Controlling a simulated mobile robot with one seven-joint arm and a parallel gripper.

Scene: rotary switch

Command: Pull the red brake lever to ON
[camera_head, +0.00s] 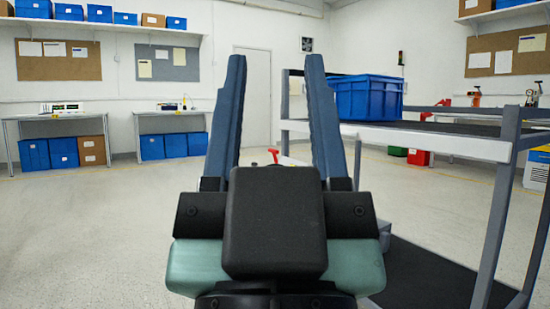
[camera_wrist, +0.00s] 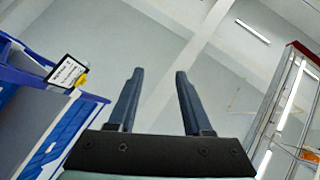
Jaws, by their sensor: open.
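A small red piece (camera_head: 273,153), which looks like the brake lever, shows low between my fingers in the head view, close to the near left post of a grey cart (camera_head: 420,138). Its lower part is hidden behind my gripper, so I cannot tell its setting. My gripper (camera_head: 276,62) is open and empty, with its two blue fingers pointing up and apart. In the wrist view my gripper (camera_wrist: 159,74) is also open, with nothing between the fingers, and the lever does not show there.
A blue crate (camera_head: 366,97) stands on the cart's upper shelf. The cart's frame and dark lower shelf (camera_head: 425,275) fill the right side. Workbenches (camera_head: 60,116) with boxes below line the far wall. The floor (camera_head: 90,230) on the left is clear.

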